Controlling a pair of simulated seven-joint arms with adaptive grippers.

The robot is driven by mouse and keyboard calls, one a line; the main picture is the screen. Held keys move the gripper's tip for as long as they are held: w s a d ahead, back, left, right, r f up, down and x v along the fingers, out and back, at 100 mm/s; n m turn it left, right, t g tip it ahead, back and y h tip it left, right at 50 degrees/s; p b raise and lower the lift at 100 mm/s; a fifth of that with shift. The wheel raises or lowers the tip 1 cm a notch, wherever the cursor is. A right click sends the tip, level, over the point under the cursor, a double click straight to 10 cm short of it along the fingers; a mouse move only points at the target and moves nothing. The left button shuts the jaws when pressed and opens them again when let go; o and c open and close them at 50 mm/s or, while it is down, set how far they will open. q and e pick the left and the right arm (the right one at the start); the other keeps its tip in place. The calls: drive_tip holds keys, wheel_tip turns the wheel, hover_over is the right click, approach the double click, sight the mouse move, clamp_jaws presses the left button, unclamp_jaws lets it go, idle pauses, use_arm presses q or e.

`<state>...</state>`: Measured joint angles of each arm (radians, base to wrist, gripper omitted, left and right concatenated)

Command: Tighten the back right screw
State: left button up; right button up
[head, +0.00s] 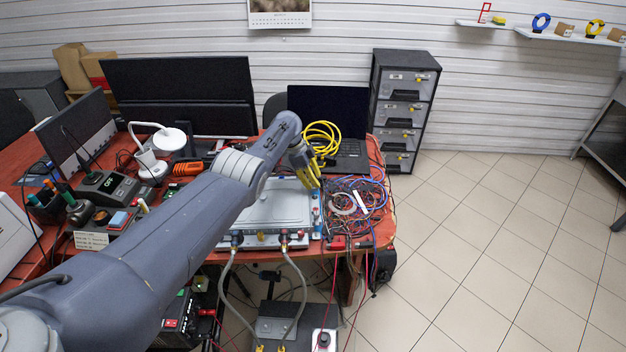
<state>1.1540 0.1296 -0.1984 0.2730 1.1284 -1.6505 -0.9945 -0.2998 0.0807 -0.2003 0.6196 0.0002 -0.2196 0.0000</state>
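A flat silver unit (268,212) lies on the red table. Two grey hoses (292,270) hang from fittings on its front edge. My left arm reaches in over the table, and my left gripper (311,180) points down at the unit's back right corner. Its yellow fingers are seen from the side and look close together; whether they are shut or touch anything is unclear. The back right screw is too small to make out or hidden by the gripper. Small red and blue parts (316,212) show along the unit's right edge. My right gripper is not in view.
Tangled coloured wires (362,205) lie just right of the unit. A yellow cable coil (322,137) and a laptop (350,148) are behind the gripper. A soldering station (108,186) and a white lamp (168,139) stand left. Open floor lies to the right.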

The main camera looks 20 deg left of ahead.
use_arm(q)
drive_tip(key=shift+r, duration=0.15)
drive_tip(key=v, duration=1.1)
drive_tip(key=shift+a+r, duration=0.2)
drive_tip(key=shift+r, duration=0.05)
